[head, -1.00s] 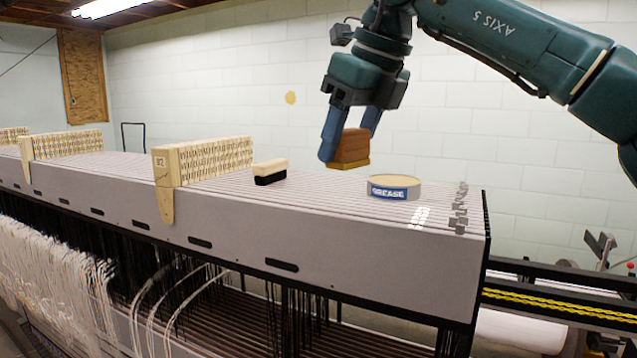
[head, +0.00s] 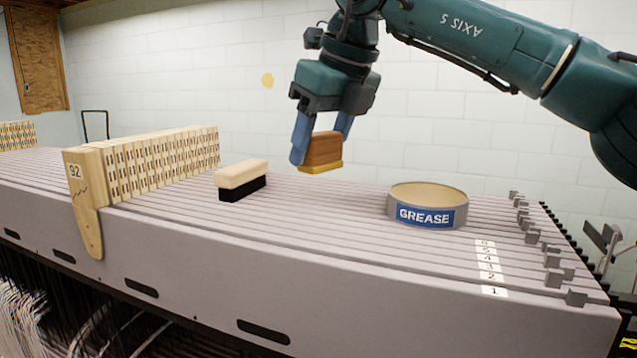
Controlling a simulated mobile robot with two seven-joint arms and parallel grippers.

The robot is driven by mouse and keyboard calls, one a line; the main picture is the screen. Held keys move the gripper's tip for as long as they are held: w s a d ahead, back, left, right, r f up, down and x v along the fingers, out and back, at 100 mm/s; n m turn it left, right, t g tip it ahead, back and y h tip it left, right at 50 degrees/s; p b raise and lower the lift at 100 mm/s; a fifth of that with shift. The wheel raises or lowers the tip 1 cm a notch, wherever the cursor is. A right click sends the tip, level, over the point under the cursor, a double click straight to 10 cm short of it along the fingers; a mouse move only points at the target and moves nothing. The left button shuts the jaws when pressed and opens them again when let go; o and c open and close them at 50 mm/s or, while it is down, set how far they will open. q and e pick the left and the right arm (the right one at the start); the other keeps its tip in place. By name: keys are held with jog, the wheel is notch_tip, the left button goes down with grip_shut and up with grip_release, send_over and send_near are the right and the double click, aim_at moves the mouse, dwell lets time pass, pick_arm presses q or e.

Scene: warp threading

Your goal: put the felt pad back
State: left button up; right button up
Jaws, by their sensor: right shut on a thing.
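The felt pad (head: 323,150), a brown wooden block with a yellow underside, is held in my right gripper (head: 320,142). The blue fingers are shut on it from either side. The pad appears above the far part of the slatted grey top (head: 320,220), between a cream block with a black underside and a grease tin. A thin gap seems to separate it from the slats, but I cannot tell its exact height. My left gripper is not in view.
The round grease tin (head: 428,206) stands right of the pad. The cream and black block (head: 241,180) lies to the left, and a long slotted wooden piece marked 92 (head: 150,170) farther left. Small grey tabs (head: 553,258) line the right end. The slats between block and tin are clear.

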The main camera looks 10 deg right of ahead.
aim_at(325, 163)
jog(key=shift+f, duration=2.45)
jog(key=shift+f, duration=0.15)
jog(key=o, duration=0.9)
jog(key=v, duration=1.2)
jog(key=shift+a+r, duration=0.1)
jog(key=shift+r, duration=0.15)
